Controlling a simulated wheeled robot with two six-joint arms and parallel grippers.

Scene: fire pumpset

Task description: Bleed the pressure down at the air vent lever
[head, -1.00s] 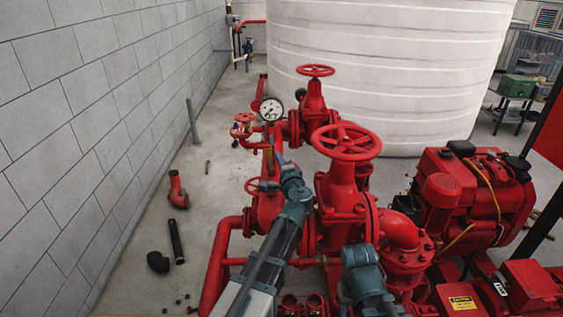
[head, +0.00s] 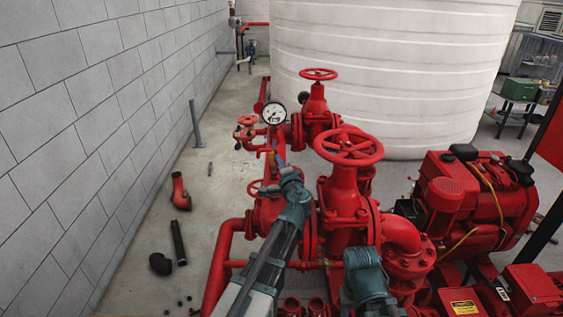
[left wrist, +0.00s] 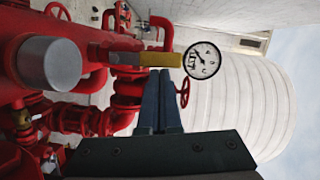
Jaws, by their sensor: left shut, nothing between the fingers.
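The air vent lever has a yellow handle (left wrist: 160,60) that lies level across the left wrist view, beside the red pipework. In the head view only a small yellow piece of the lever (head: 271,158) shows, partly hidden by my gripper. My left gripper (left wrist: 161,76) is shut and empty, its fingertips at the lever's edge; I cannot tell whether they touch it. The left gripper (head: 278,166) also shows in the head view, below the pressure gauge (head: 274,114). The gauge (left wrist: 203,60) is right of the lever in the left wrist view. My right gripper is not visible, only its arm.
A large red handwheel valve (head: 348,146) stands right of my left gripper, and a smaller handwheel (head: 247,132) is to its upper left. A red engine (head: 462,205) is at the right. A white tank (head: 390,80) stands behind. The floor by the wall holds loose pipe pieces.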

